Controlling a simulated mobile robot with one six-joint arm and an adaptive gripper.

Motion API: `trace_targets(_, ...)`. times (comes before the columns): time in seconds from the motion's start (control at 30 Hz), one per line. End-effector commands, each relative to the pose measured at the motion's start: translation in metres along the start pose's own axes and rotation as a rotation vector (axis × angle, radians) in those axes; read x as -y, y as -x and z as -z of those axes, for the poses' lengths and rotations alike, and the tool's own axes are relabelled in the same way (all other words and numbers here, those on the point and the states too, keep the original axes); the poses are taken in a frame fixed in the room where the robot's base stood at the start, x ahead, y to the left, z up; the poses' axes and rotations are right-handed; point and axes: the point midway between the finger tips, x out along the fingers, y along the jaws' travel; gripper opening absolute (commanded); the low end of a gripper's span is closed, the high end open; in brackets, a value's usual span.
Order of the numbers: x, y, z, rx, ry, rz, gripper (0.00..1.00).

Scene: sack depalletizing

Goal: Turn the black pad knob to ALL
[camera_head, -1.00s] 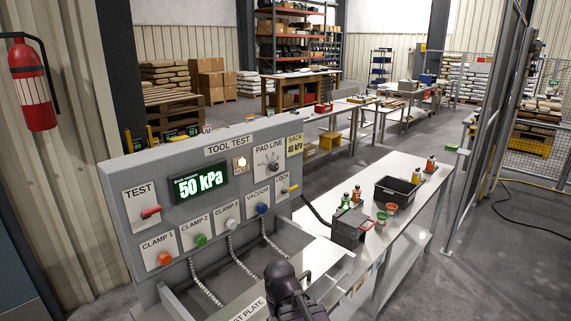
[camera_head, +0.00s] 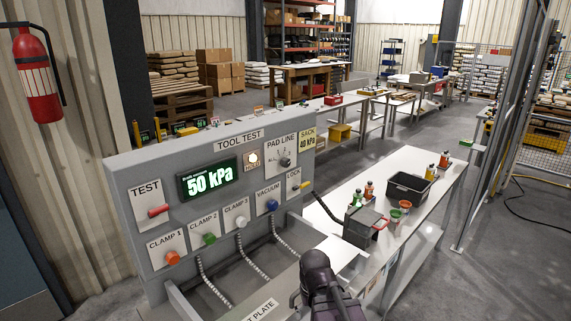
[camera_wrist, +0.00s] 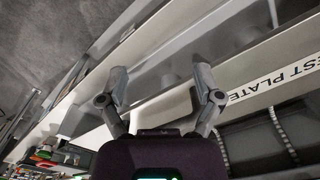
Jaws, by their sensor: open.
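The black pad knob (camera_head: 285,161) sits on the white PAD LINE plate (camera_head: 281,149) at the upper right of the grey TOOL TEST panel (camera_head: 160,248). It is small, and its exact pointer setting is hard to read. My gripper (camera_wrist: 160,72) is open and empty in the wrist view, its two fingers spread apart. In the head view my dark wrist (camera_head: 320,275) is low and right of the panel, well below and apart from the knob. The fingers are mostly hidden there. The wrist view does not show the knob.
Hoses hang below. A white bench (camera_head: 440,183) with a black bin (camera_head: 410,187) stands right of the panel.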

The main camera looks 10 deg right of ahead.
Motion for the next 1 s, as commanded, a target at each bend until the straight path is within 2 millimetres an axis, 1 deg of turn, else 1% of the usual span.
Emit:
trace_targets(0.27,0.004,0.021,0.017,-0.031,-0.049,0.042,0.88)
trace_targets(0.3,0.004,0.024,0.021,-0.039,-0.065,0.055,0.88)
trace_targets(0.37,0.007,0.022,0.031,-0.053,-0.120,0.099,0.88)
trace_targets(0.47,0.013,0.027,0.049,-0.076,-0.218,0.180,0.88)
trace_targets(0.67,0.026,0.046,0.096,-0.112,-0.473,0.401,0.88)
trace_targets(0.77,0.031,0.061,0.123,-0.115,-0.627,0.535,0.88)
trace_targets(0.87,0.032,0.080,0.153,-0.104,-0.796,0.686,0.88)
trace_targets(1.0,0.027,0.112,0.198,-0.053,-1.047,0.919,0.88)
